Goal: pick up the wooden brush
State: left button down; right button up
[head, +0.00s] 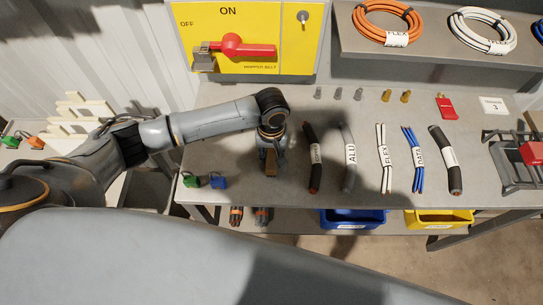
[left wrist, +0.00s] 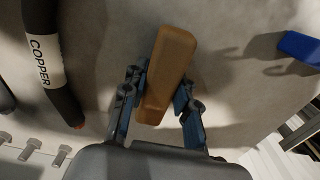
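The wooden brush (left wrist: 167,70) is a brown block lying between the two fingers of my left gripper (left wrist: 160,92) in the left wrist view. The fingers stand on either side of it, spread, with narrow gaps near its lower end; contact at the tips is hard to make out. In the head view the brush (head: 271,165) shows just below the left gripper (head: 268,150), at the table's front part, left of the copper cable. The gripper points down and partly hides the brush. My right gripper is not in view.
The copper cable (head: 312,160) lies close to the right of the gripper, with several other cable pieces beyond. Blue (head: 218,180) and green (head: 190,181) items lie to the left on the grey table (head: 215,145). A yellow switch panel (head: 300,50) stands behind.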

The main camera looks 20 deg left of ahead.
aim_at(272, 153)
pick_arm(q)
jog(key=shift+r, duration=0.15)
jog(key=shift+r, duration=0.25)
notch_tip(272, 153, up, 2)
jog(key=shift+w+r, duration=0.1)
jog(key=shift+r, duration=0.05)
jog(key=d+r+b, duration=0.3)
jog(key=d+r, duration=0.7)
jog(key=d, duration=0.4)
jog(key=shift+b, duration=0.4)
